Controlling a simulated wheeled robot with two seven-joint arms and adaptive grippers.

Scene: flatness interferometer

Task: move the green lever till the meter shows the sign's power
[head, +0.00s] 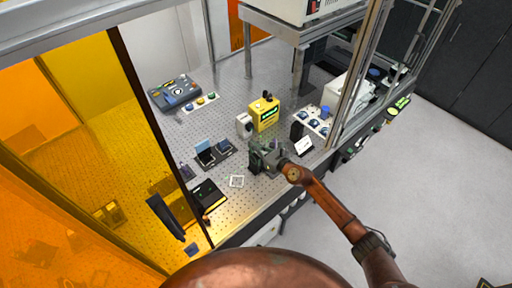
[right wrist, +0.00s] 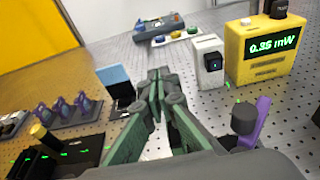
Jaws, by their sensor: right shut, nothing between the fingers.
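The yellow power meter (head: 265,113) stands mid-table in the head view. In the right wrist view the meter (right wrist: 262,58) shows what looks like 0.35 or 0.36 mW in green digits. My right gripper (head: 264,158) is over the table in front of the meter. In the right wrist view its dark green fingers (right wrist: 157,92) are shut and empty. I cannot make out the green lever as separate from my gripper. A small white card (head: 304,147) right of the gripper may be the sign; its writing is too small to read. My left gripper is not in view.
A white box (right wrist: 210,62) stands left of the meter. A purple part with a grey knob (right wrist: 245,118) is close right of my fingers. An amber panel (head: 60,150) borders the table's left.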

